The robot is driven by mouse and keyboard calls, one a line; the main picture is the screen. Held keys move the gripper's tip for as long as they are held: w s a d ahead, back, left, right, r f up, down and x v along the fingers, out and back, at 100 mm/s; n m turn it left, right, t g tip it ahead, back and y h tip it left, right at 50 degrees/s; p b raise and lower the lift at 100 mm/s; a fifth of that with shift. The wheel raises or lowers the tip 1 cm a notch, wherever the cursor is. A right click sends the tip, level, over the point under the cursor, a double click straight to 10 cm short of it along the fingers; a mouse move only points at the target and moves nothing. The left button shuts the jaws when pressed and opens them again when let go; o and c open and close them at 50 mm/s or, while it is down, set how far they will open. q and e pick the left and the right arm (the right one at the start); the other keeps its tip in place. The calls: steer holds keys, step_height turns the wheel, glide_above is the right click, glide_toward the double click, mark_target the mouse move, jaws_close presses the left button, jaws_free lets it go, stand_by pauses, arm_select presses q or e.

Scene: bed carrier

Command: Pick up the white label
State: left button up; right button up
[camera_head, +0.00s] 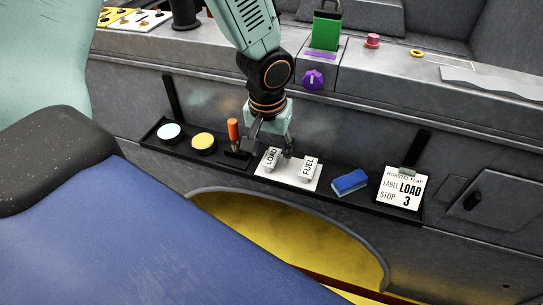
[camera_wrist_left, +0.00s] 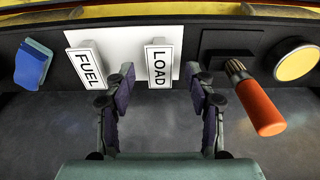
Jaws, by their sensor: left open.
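Two white labels stand on a white card on the black shelf. The one reading LOAD (camera_head: 271,159) is on the left in the head view, and it also shows in the left wrist view (camera_wrist_left: 159,66). The one reading FUEL (camera_head: 308,167) is beside it and shows in the left wrist view (camera_wrist_left: 87,68). My left gripper (camera_head: 273,143) is open and empty, pointing down at the LOAD label. In the left wrist view its fingertips (camera_wrist_left: 161,82) lie to either side of that label, with gaps. Contact is not visible. My right gripper is out of view.
An orange-handled tool (camera_head: 233,131) stands close to my left gripper. A purple knob (camera_head: 313,79) is above.

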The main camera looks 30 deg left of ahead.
arm_select(q)
steer(key=shift+s, duration=0.15)
steer(key=shift+f, duration=0.25)
steer(key=c, duration=0.8)
